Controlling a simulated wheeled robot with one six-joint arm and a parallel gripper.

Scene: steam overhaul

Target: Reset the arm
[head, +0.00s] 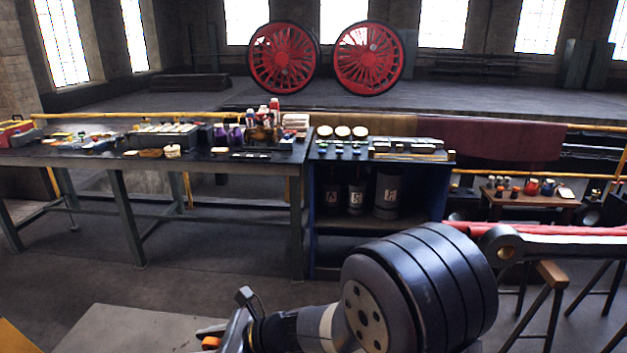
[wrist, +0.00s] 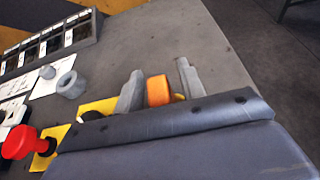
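My gripper (wrist: 159,78) is in the wrist view, with its two grey fingers spread apart. An orange rounded piece (wrist: 158,91) shows between them, with a gap to the right finger; I cannot tell whether it touches the left one. My gripper (head: 212,335) also shows at the bottom of the head view, low over a grey tabletop (head: 125,328), with orange beside the fingers. My arm reaches in from the right and bends down to the gripper. Its lower part is cut off by the picture edge.
A long workbench (head: 250,166), a blue cabinet (head: 325,235) and a small wooden table (head: 520,198) stand beyond. Open floor lies between.

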